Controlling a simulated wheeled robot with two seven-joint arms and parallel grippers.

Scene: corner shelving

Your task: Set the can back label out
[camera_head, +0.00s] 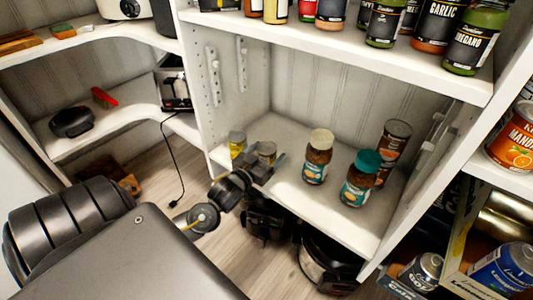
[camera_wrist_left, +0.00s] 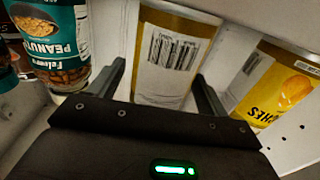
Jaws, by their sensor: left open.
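The can (camera_wrist_left: 176,62) shows a white barcode panel, its back label, to my left wrist camera, with yellow-brown bands above and below. In the head view this can (camera_head: 267,149) stands on the white shelf (camera_head: 300,205), partly hidden by my left gripper (camera_head: 266,165). My left gripper is open, with one finger on each side of the can in the left wrist view (camera_wrist_left: 160,82). I cannot tell whether the fingers touch it. A yellow peaches can (camera_wrist_left: 280,82) stands beside it; in the head view the yellow can (camera_head: 237,143) is at its left. My right gripper is out of view.
A peanut jar with a teal label (camera_wrist_left: 62,45) is close to one finger. Jars with a cream lid (camera_head: 319,157) and a teal lid (camera_head: 360,178) stand right of the gripper, with a dark can (camera_head: 392,146) behind. An upper shelf (camera_head: 350,50) overhangs; side panels bound the bay.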

